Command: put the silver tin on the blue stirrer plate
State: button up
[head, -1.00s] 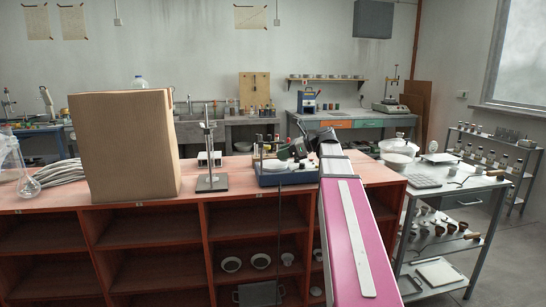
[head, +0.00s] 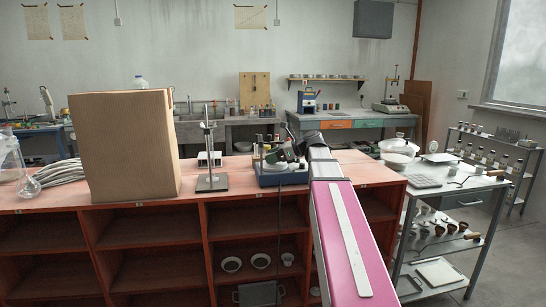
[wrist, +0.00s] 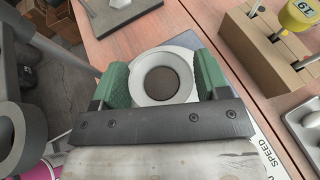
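The silver tin (wrist: 139,92) shows in the wrist view as a pale round rim with a dark inside. My gripper (wrist: 163,76) has its two green fingers against opposite sides of the tin, shut on it. Just below is the blue stirrer plate (wrist: 268,152), with a pale round top partly hidden behind the tin and a front strip marked SPEED. In the head view the blue stirrer plate (head: 284,180) is on the red bench, and my gripper (head: 284,154) is over it. I cannot tell whether the tin touches the plate.
A large cardboard box (head: 125,145) and a metal stand (head: 211,160) are on the bench to the left. In the wrist view a wooden block (wrist: 262,55) with a yellow-topped item is at the right.

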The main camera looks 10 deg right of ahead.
jog(key=shift+o, duration=0.6)
jog(key=shift+r, duration=0.1)
jog(key=shift+r, duration=0.15)
jog(key=v, duration=1.2)
jog(key=shift+w, duration=0.1)
jog(key=shift+c, duration=0.3)
dwell(0.8)
